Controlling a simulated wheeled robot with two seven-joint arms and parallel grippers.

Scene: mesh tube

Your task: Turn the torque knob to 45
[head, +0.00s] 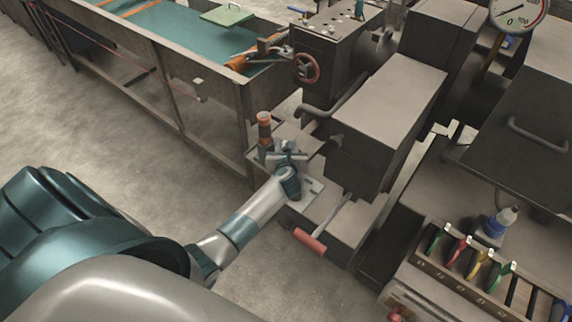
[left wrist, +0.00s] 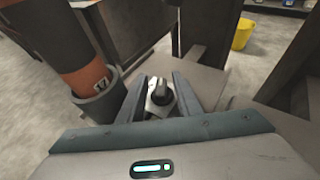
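In the head view my left gripper (head: 286,160) is over the small metal bench at the machine's near end. The knob is hidden there behind the gripper, and its scale cannot be read. My right gripper is not in view.
A red-handled lever (head: 309,241) sticks out in front. A grey box-shaped housing (head: 388,115) stands right. A red handwheel (head: 306,68) is behind.

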